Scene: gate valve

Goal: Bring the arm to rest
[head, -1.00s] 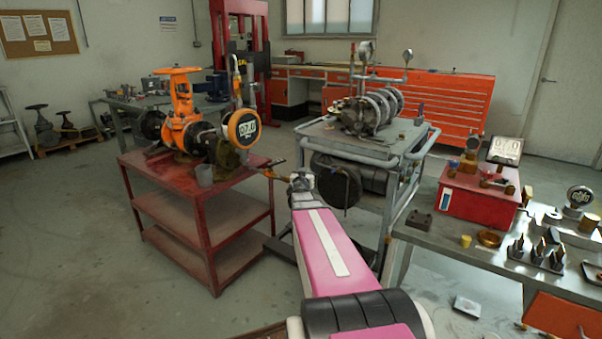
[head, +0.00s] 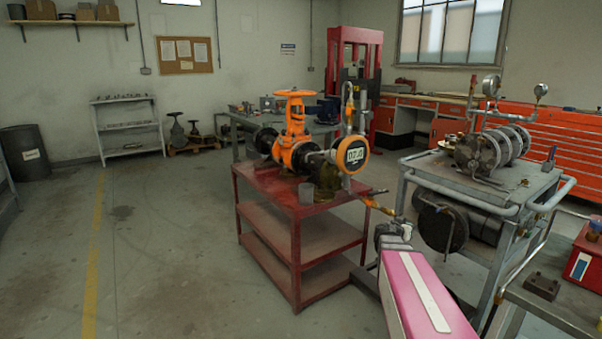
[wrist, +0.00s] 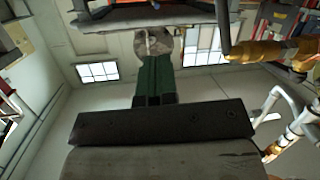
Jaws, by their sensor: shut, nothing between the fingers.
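My arm reaches in from the lower right of the head view, and its wrist end, with my gripper (head: 388,232), shows dark and small in front of the carts. In the wrist view my gripper (wrist: 155,48) has its green-dark fingers together, with nothing seen between them. The orange gate valve (head: 294,137) with its handwheel stands on a red cart (head: 262,182) left of my arm end. A round orange-rimmed gauge (head: 352,155) is at its right. A brass fitting (head: 377,205) sticks out just above my arm end. I cannot tell the gap between them.
A grey pump cart (head: 490,200) stands close to the right of my arm. A workbench (head: 550,318) with a red box (head: 584,262) is at the far right. Open floor (head: 165,260) lies to the left, with a shelf (head: 125,125) and a bin (head: 28,152) by the wall.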

